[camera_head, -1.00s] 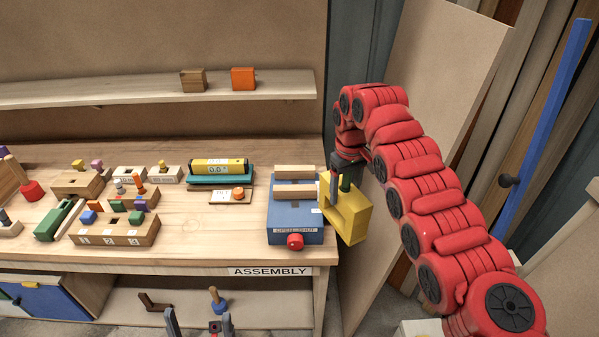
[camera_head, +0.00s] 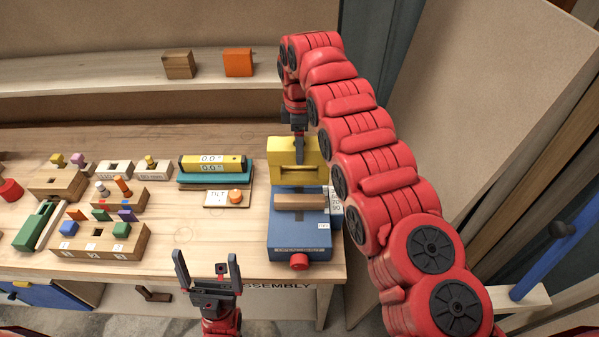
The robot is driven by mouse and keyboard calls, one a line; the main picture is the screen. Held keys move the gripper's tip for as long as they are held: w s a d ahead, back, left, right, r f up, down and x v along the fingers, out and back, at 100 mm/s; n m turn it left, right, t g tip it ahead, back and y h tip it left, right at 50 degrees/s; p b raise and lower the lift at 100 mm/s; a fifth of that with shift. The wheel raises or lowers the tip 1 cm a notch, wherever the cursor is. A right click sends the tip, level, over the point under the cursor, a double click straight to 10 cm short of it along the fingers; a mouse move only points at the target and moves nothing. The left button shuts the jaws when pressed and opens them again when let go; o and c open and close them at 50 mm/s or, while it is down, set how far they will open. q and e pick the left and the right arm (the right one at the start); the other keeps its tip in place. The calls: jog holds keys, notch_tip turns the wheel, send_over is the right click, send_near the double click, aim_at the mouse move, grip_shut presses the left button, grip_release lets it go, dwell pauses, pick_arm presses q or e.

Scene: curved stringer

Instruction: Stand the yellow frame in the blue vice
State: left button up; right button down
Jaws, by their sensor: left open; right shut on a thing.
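The yellow frame (camera_head: 283,158) is upright at the back end of the blue vice (camera_head: 300,237), behind its wooden jaw block (camera_head: 299,202). My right gripper (camera_head: 299,150) comes down from above and is shut on the frame's top part. From this view I cannot tell whether the frame touches the vice or hangs just above it. The vice has a red knob (camera_head: 299,262) at its front. My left gripper (camera_head: 208,270) is open and empty, fingers up, in front of the bench edge.
A yellow level (camera_head: 212,163) on a teal block and a small board with an orange knob (camera_head: 236,196) lie left of the vice. Wooden peg blocks (camera_head: 98,241) fill the bench's left side. Bare bench lies between them. A shelf with two blocks (camera_head: 238,63) runs behind.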

aim_at(300, 173)
jog(key=shift+f, duration=0.65)
notch_tip(300, 173, down, 4)
jog(key=p, duration=0.2)
jog(key=shift+f+p, duration=0.15)
jog(key=shift+p, duration=0.15)
jog(key=shift+f, duration=0.35)
jog(key=shift+c, duration=2.3)
grip_release()
jog(key=shift+f+b, duration=0.1)
jog(key=shift+b, duration=0.25)
jog(key=o, duration=0.5)
jog(key=shift+c, duration=0.2)
